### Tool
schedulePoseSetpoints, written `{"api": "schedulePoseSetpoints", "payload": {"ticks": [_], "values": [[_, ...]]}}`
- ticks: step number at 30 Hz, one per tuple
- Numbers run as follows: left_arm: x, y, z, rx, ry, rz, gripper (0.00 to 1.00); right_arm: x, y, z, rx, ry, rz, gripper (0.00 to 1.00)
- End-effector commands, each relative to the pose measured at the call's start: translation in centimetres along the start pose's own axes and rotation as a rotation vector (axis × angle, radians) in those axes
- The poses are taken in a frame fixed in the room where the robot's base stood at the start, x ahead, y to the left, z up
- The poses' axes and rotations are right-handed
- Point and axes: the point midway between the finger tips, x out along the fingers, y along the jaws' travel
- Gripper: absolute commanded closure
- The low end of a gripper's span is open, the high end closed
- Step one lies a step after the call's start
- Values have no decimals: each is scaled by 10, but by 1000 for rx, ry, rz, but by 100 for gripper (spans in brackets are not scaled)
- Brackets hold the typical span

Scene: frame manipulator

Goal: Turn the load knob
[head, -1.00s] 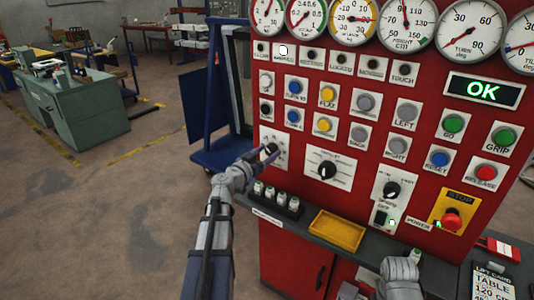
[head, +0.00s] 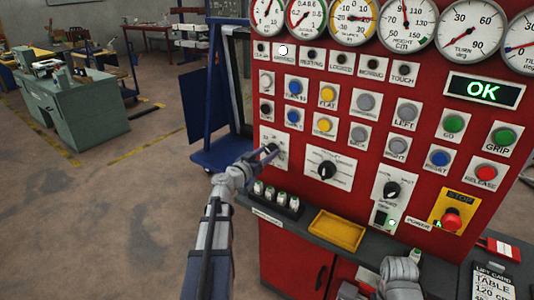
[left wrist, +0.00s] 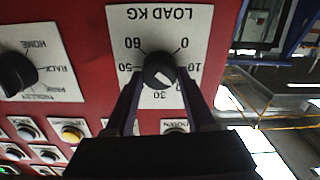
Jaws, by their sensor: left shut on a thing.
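The load knob (left wrist: 160,70) is a black round knob with a white pointer line, on a white plate (left wrist: 190,20) marked LOAD KG. The plate appears upside down in the left wrist view, with numbers from 0 to 60 around the knob. The pointer line slants toward the lower right, on the side of the 10 and 20 marks. My left gripper (left wrist: 156,82) is shut on the knob, one finger on each side. The left finger and right finger cover parts of the scale. In the head view my left gripper (head: 268,154) reaches the plate at the panel's left side.
A second black selector knob (head: 327,170) sits right of the load plate, with coloured buttons above. A ledge below holds a yellow tray (head: 337,230) and several small items. A red stop button (head: 452,219) is at the right.

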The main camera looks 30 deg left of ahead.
Motion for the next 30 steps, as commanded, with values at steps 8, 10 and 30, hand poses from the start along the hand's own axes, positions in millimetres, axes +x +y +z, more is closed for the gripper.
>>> {"api": "schedulePoseSetpoints", "payload": {"ticks": [8, 10, 30], "values": [[0, -1, 0, -232, 0, 0, 100, 0, 0, 0, 0, 0, 0, 100], [0, -2, 0, -299, 0, 0, 100, 0, 0, 0, 0, 0, 0, 100], [0, -4, 2, -936, 0, 0, 100, 2, 0, 0, 0, 0, 0, 100]]}}
